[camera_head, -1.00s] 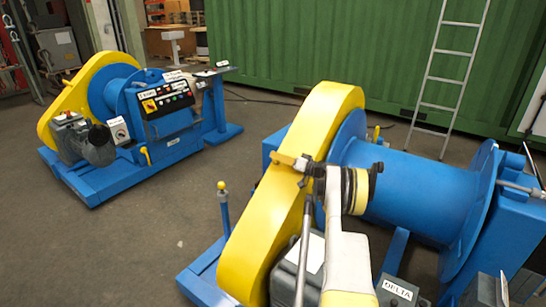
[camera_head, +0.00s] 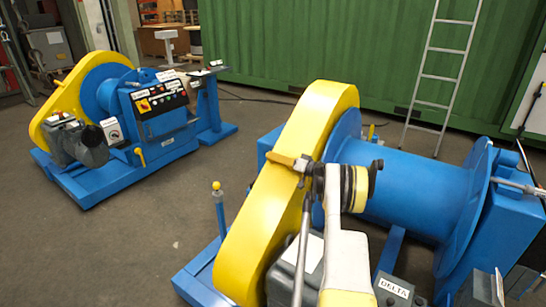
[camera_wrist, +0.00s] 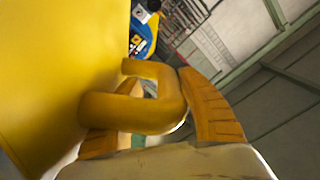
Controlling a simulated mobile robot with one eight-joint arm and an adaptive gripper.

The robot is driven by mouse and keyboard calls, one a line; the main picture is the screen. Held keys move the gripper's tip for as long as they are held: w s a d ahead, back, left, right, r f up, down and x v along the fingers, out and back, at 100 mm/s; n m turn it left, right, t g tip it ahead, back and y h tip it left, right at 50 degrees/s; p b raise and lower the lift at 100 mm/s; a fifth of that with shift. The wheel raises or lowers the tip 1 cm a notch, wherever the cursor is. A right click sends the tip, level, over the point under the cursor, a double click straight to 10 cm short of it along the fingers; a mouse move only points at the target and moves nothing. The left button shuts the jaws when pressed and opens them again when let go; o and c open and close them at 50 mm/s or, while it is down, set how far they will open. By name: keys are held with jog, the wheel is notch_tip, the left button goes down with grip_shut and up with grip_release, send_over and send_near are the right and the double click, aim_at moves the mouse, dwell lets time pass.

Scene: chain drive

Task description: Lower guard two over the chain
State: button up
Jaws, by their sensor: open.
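A long yellow guard (camera_head: 285,190) stands tilted along the left side of the near blue machine. No chain shows; whatever lies behind the guard is hidden. No number is readable on the guard. My gripper (camera_head: 290,162) is at the guard's right face, partway along it. In the wrist view, the guard (camera_wrist: 55,65) fills the left, and a yellow loop handle (camera_wrist: 140,112) sticks out from it. My gripper (camera_wrist: 157,88) has its orange fingers apart, one on each side of the handle. I cannot tell whether either finger touches it.
The near machine has a blue drum (camera_head: 415,195) and a DELTA label (camera_head: 396,288). A second blue machine (camera_head: 120,120) with its own yellow guard (camera_head: 62,100) stands back left. A post with a yellow knob (camera_head: 217,205) rises left of the near guard. A ladder (camera_head: 440,75) leans behind.

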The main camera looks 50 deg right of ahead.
jog(key=s+d, duration=0.1)
jog(key=s, duration=0.9)
jog(key=shift+s+d, duration=0.25)
